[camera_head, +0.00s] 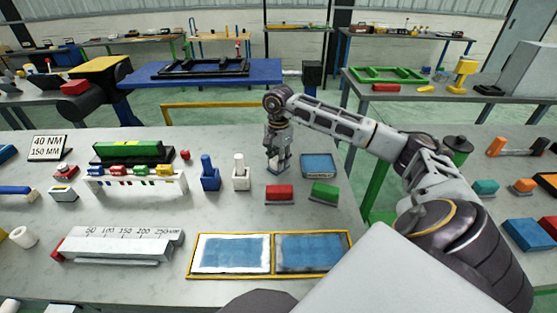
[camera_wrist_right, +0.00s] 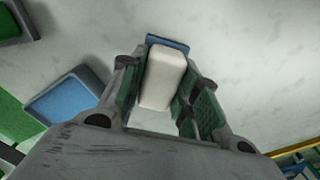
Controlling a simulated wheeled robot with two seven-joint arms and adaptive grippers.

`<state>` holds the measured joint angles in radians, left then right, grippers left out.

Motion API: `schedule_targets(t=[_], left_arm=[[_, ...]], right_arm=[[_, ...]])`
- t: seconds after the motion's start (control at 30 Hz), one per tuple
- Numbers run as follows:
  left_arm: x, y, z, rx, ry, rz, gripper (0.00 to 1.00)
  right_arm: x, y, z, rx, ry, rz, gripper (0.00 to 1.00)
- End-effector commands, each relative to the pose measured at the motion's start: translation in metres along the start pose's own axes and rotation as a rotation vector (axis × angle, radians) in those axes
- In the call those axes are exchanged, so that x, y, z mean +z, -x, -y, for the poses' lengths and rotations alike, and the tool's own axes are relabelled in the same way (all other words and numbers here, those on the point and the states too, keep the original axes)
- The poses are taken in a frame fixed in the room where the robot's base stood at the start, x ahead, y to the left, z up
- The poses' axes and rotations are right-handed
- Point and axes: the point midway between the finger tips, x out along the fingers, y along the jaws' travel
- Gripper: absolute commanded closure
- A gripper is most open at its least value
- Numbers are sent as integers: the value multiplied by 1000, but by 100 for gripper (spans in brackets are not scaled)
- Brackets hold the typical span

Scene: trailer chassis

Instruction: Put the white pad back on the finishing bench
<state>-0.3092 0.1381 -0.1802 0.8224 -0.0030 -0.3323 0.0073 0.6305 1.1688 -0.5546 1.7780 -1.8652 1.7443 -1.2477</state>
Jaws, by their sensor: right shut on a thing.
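My right gripper (camera_head: 278,163) is low over the grey bench, its fingers pointing down. It is shut on the white pad (camera_wrist_right: 163,78), a white block that sits between the two fingers in the wrist view, with a blue edge showing at its far end. In the head view the fingers mostly hide the pad, and I cannot tell whether it touches the bench. The finishing bench (camera_head: 130,278) is the grey top in front of me. My left gripper is not in view.
A blue tray (camera_head: 318,164) lies just right of the gripper. A white upright piece (camera_head: 240,176) and a blue one (camera_head: 210,176) stand to its left. Red (camera_head: 280,193) and green (camera_head: 324,192) blocks lie in front. A yellow-framed double tray (camera_head: 271,273) lies nearer me.

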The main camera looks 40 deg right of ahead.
Motion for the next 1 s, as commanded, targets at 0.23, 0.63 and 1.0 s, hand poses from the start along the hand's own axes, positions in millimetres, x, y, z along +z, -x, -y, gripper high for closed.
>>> schedule_targets(t=[0.23, 0.63, 1.0], left_arm=[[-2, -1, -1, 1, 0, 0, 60], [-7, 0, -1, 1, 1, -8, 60], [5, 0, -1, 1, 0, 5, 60]], right_arm=[[0, -3, 0, 0, 0, 0, 67], [0, -2, 0, 0, 0, 0, 47], [0, 9, 1, -2, 0, 0, 47]])
